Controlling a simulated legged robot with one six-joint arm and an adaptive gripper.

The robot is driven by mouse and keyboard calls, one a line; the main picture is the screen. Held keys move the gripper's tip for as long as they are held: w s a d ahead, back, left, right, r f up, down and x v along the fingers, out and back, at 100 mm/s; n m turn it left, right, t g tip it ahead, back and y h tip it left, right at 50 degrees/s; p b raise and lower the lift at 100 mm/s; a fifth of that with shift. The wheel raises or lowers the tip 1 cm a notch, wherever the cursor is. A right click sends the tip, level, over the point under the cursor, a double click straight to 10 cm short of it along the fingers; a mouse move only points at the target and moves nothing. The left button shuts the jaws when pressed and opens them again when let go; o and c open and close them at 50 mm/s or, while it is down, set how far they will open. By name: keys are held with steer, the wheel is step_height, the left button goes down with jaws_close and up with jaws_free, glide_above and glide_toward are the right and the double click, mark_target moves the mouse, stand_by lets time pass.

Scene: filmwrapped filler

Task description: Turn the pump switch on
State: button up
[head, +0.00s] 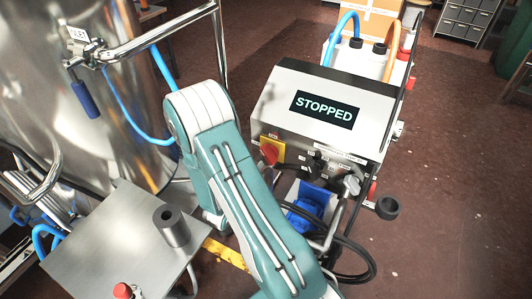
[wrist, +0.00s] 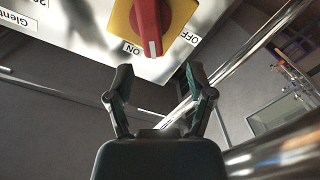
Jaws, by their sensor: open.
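The pump's control box (head: 325,110) is a steel case whose display (head: 324,110) reads STOPPED. The pump switch (head: 270,152) is a red rotary knob on a yellow plate at the box's lower left. In the wrist view the red knob (wrist: 149,25) shows close up at the top, cut off by the frame edge. Its white-marked end points down in the picture, between the ON label on its left and the OFF label on its right. My gripper (wrist: 157,82) is open and empty, its fingertips just below the knob in the picture. Contact is not visible. My arm hides the gripper in the head view.
A large steel tank (head: 90,100) with a rail and blue hoses stands at the left. A steel table (head: 110,240) with a grey cylinder is at the lower left. Smaller knobs and black cables crowd the box's underside. In the wrist view, shiny metal tubes (wrist: 235,75) run close on the right.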

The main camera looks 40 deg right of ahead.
mark_target(264, 156)
steer(key=shift+s+d+f+h, duration=0.2)
steer(key=shift+s+d+h, duration=0.05)
steer(key=shift+s+h, duration=0.1)
steer(key=x, duration=0.7)
steer(key=shift+d, duration=0.2)
steer(key=shift+a, duration=0.1)
jaws_close()
